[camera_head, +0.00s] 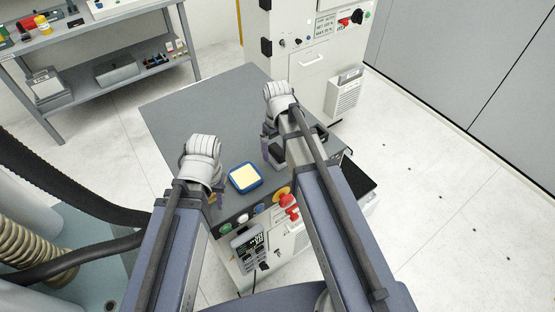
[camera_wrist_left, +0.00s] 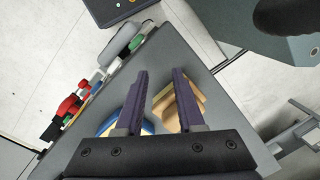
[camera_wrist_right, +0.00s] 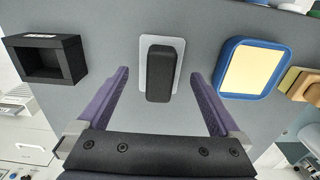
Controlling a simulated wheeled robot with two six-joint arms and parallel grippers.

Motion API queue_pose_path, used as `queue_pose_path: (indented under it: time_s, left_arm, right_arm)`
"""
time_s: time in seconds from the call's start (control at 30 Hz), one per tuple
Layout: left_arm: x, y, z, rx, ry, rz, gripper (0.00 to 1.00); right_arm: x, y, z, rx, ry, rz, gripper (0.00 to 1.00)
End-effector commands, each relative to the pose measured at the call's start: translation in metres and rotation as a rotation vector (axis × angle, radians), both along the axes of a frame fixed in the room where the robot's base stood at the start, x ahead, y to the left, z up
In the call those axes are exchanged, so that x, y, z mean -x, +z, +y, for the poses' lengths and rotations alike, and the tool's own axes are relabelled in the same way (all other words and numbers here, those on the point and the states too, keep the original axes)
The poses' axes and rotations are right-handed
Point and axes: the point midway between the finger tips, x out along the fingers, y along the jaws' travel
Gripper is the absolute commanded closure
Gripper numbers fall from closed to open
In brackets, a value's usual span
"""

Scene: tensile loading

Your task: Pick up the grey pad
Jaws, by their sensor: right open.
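A dark grey, block-shaped pad (camera_wrist_right: 160,78) lies on a light grey plate (camera_wrist_right: 145,48) on the table. It sits between the finger lines of my right gripper (camera_wrist_right: 158,73), apart from both fingers. The right gripper is open and empty. In the head view the pad (camera_head: 278,153) shows beside my right arm, partly covered. My left gripper (camera_wrist_left: 161,72) is open with a moderate gap, over the table's near left part. A tan block (camera_wrist_left: 178,105) shows behind its fingers, seemingly on the table.
A blue tray with a pale yellow pad (camera_wrist_right: 250,69) lies right of the grey pad in the right wrist view. A black open box (camera_wrist_right: 48,60) stands left of it. The tan block (camera_wrist_right: 306,84) is beyond the tray.

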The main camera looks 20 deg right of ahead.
Motion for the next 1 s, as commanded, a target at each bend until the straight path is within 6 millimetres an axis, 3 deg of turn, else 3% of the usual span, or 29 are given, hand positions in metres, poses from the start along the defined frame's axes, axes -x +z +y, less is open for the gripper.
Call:
queue_pose_path:
  time_s: [0.03,0.13,0.43,1.0]
  left_arm:
    - [0.0,-0.0139,0.0,0.0,-0.002,0.0,0.62]
    - [0.0,-0.022,0.0,-0.001,-0.004,0.0,0.62]
    - [0.0,-0.0214,0.0001,-0.001,-0.006,0.0,0.62]
    - [0.0,-0.0214,0.0001,-0.001,-0.005,0.0,0.62]
  right_arm:
    - [-0.0002,-0.0139,0.0001,0.0,0.0,0.0,0.0]
    - [0.0,-0.0221,0.0001,0.0,0.0,0.0,0.0]
    - [0.0001,-0.0214,-0.0001,0.0,0.0,0.0,0.01]
    - [0.0001,-0.0215,-0.0001,0.0,0.0,0.0,0.65]
